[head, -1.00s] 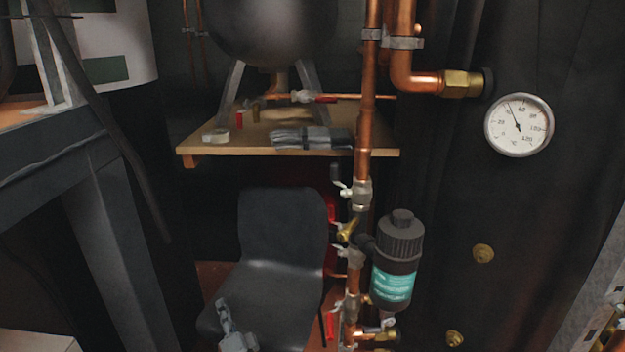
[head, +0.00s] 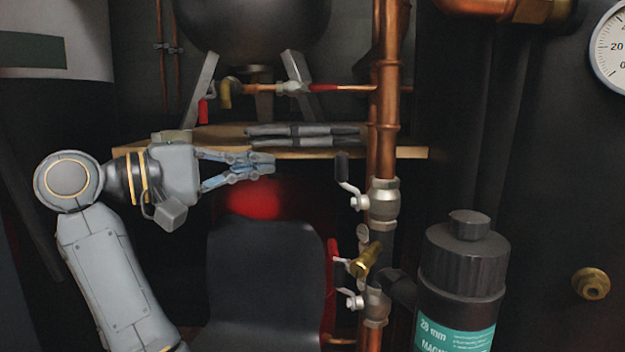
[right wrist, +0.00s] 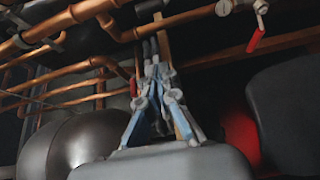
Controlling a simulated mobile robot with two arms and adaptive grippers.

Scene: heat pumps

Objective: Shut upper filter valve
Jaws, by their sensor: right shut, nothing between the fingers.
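The upper filter valve (head: 384,200) sits on the vertical copper pipe, above and left of the black filter canister (head: 462,265). Its lever (head: 343,170) has a dark grip that points up, roughly along the pipe. A lower valve (head: 374,303) sits beneath it, with a brass fitting (head: 366,261) between them. My right gripper (head: 270,164) is shut and empty. It points right, left of the lever and apart from it in the picture. Its closed fingers (right wrist: 155,62) also show in the right wrist view. My left gripper is not in view.
A wooden shelf (head: 408,152) with dark folded items (head: 300,131) is near the gripper. A dark chair (head: 262,280) stands below. A round gauge (head: 612,47) is at the upper right. Copper pipes (right wrist: 60,75) and a red-handled valve (right wrist: 257,40) show in the right wrist view.

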